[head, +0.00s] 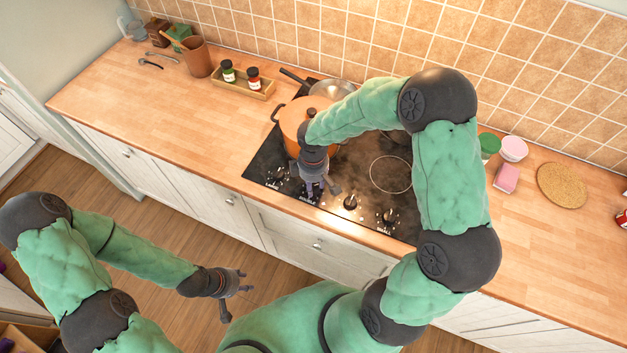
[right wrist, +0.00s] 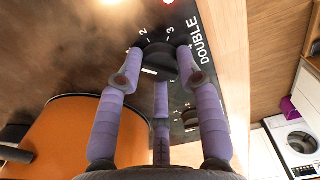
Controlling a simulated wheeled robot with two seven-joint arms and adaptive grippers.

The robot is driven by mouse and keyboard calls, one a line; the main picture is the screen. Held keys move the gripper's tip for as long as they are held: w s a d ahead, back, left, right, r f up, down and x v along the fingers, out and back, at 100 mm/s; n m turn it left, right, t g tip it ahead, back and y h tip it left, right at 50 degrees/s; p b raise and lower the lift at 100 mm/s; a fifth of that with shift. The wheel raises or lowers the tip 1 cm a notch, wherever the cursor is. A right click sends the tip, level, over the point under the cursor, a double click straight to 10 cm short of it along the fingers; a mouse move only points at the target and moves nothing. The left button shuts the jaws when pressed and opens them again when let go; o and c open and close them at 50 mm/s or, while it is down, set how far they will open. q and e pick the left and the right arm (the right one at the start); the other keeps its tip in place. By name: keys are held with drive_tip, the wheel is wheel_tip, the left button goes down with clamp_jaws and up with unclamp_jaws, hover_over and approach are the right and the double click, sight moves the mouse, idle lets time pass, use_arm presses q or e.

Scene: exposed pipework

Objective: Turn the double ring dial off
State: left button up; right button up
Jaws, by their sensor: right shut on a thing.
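The double ring dial (right wrist: 160,58) is a dark round knob on the black hob panel, with DOUBLE and the numbers 2 and 3 printed beside it in the right wrist view. My right gripper (right wrist: 160,65) has its purple fingers closed around this knob. In the head view my right gripper (head: 319,190) points down at the hob's front edge and hides most of the dial. A white mark shows by the knob; the exact setting is hard to read. My left gripper (head: 236,295) hangs empty over the floor with its fingers spread.
An orange pot (head: 292,118) stands on the hob right by my right gripper, with a steel pan (head: 335,89) behind. Other dials (head: 350,202) (head: 388,217) sit along the front edge. Steam drifts over the hob. The left counter (head: 150,95) is mostly clear.

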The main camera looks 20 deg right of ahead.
sight(313, 186)
drive_tip(key=n+p, duration=0.1)
drive_tip(key=n, duration=0.1)
drive_tip(key=n+p, duration=0.1)
drive_tip(key=n, duration=0.1)
drive_tip(key=shift+r+n, duration=0.2)
drive_tip(key=shift+n, duration=0.1)
drive_tip(key=shift+f+n+p, duration=0.1)
drive_tip(key=shift+n+p, duration=1.45)
drive_tip(key=shift+n, duration=0.75)
drive_tip(key=o, duration=1.1)
drive_tip(key=shift+a, duration=0.1)
drive_tip(key=shift+o, duration=0.2)
wheel_tip(313, 186, up, 12)
drive_tip(key=shift+f, duration=0.1)
